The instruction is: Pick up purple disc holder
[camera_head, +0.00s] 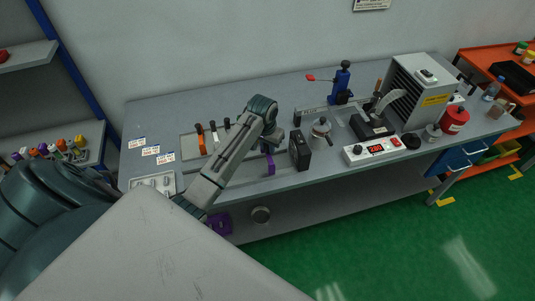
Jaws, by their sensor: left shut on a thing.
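My left gripper (268,147) hangs from my left wrist over the front half of the grey bench, small and partly hidden by the wrist. It is shut on the purple disc holder (269,163), which shows as a narrow upright purple piece just below it. Whether the holder touches the bench top is too small to tell. My right gripper is not in view.
A black case (300,151) stands close to the right of the holder. A purple bin (219,225) is underneath.

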